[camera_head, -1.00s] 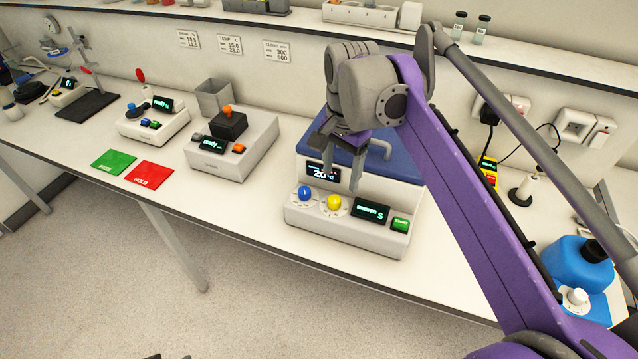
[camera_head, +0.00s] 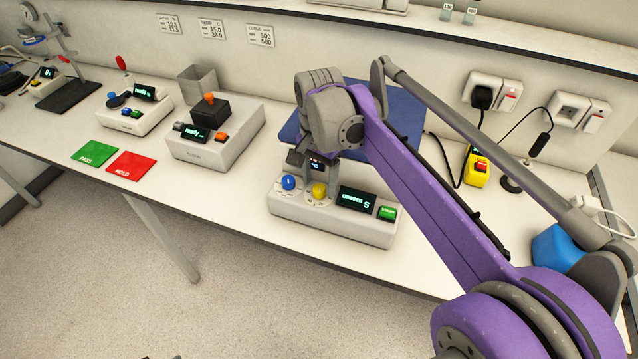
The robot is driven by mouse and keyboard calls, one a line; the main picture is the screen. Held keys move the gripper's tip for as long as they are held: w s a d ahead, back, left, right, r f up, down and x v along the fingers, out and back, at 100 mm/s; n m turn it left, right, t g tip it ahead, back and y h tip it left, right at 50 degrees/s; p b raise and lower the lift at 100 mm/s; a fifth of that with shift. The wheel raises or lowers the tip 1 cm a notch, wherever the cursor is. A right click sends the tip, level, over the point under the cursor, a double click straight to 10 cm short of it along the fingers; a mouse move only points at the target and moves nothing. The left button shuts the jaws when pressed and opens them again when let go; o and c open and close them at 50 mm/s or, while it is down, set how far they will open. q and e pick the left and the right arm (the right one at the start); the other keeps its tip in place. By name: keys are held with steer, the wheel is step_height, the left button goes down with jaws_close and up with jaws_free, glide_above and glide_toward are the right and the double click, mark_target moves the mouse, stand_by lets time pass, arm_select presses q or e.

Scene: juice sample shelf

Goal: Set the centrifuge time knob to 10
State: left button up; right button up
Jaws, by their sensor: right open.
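The centrifuge (camera_head: 290,221) is a white box with a blue lid (camera_head: 396,118) behind its front panel. On the panel are a blue knob (camera_head: 288,182), a yellow knob (camera_head: 319,191), a dark display with green text (camera_head: 356,200) and a green button (camera_head: 387,213). Which knob sets time cannot be read. My right gripper (camera_head: 321,184) points down, open, with its fingers on either side of the yellow knob in this view. Whether they touch it is unclear. The gripper partly hides the small upper display. My left gripper is not clearly seen.
Left of the centrifuge stand a white device with an orange-topped black block (camera_head: 215,148) and a smaller white device (camera_head: 135,119). Green (camera_head: 95,153) and red (camera_head: 131,165) mats lie near the front edge. A blue bottle (camera_head: 556,246) stands at right, partly behind my arm.

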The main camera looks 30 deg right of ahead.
steer(key=shift+f, duration=0.55)
jaws_close()
steer(key=shift+n, duration=0.3)
steer(key=n+p, duration=0.1)
steer(key=n, duration=0.4)
steer(key=n+p, duration=0.1)
steer(key=n, duration=0.5)
stand_by(0.6)
